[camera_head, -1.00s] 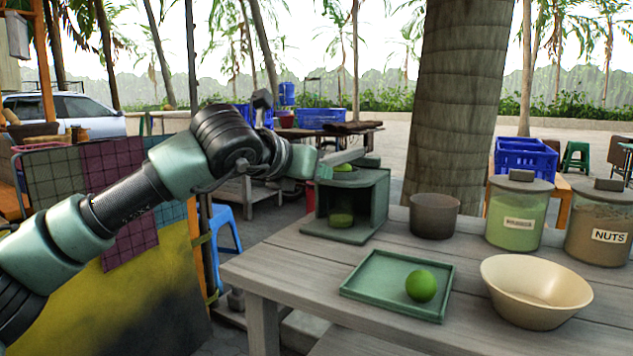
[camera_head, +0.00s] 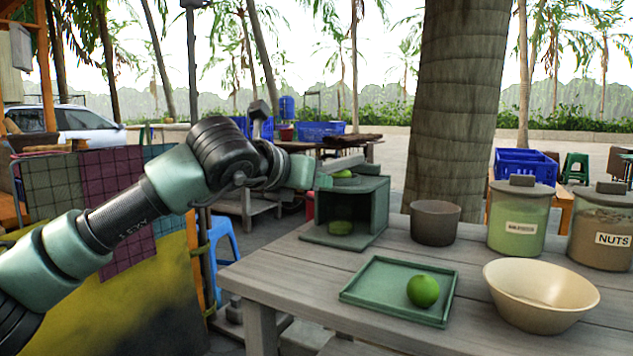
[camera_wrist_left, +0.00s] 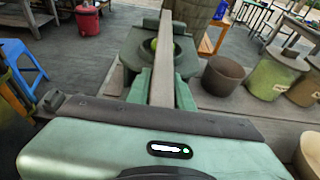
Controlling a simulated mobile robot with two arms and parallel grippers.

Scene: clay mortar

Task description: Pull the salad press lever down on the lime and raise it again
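The green salad press (camera_head: 375,207) stands on the table's far left part, a box with an open front. Its grey lever (camera_head: 343,163) lies across the top, close above a green lime piece (camera_head: 344,174). My left gripper (camera_head: 322,178) is at the near end of the lever. In the left wrist view the fingers (camera_wrist_left: 162,92) sit on both sides of the lever (camera_wrist_left: 163,50) and appear closed on it. A whole lime (camera_head: 423,290) lies on a green tray (camera_head: 378,272). My right gripper is not in view.
A brown cup (camera_head: 435,223) stands right of the press. A cream bowl (camera_head: 540,296), a jar of green contents (camera_head: 516,222) and a nuts jar (camera_head: 602,230) stand farther right. A blue stool (camera_head: 222,240) is left of the table. Bare tabletop lies around the tray.

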